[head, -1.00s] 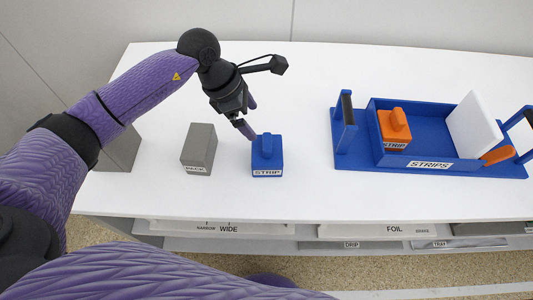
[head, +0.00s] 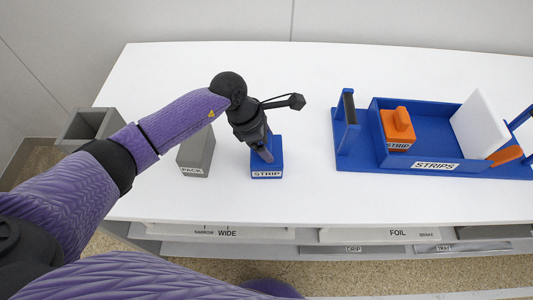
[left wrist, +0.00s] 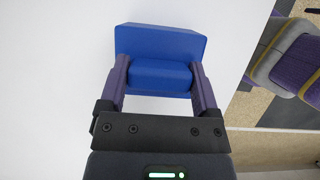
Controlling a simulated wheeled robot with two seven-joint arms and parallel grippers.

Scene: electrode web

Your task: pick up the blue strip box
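The blue strip box (head: 266,172), with a "STRIP" label on its front, stands on the white table. My left gripper (head: 266,153) is over its top in the head view and hides most of its handle. In the left wrist view the blue box (left wrist: 160,42) lies ahead, and my left gripper's two fingers (left wrist: 160,75) stand apart, one on each side of the raised handle. I cannot tell whether they touch it. My right gripper is out of view.
A grey "PACK" block (head: 195,155) stands left of the box. A grey open bin (head: 90,125) is at the table's left edge. On the right is a blue "STRIPS" holder (head: 357,150) with an orange strip box (head: 398,127) and a white panel (head: 478,122). Clear table lies between.

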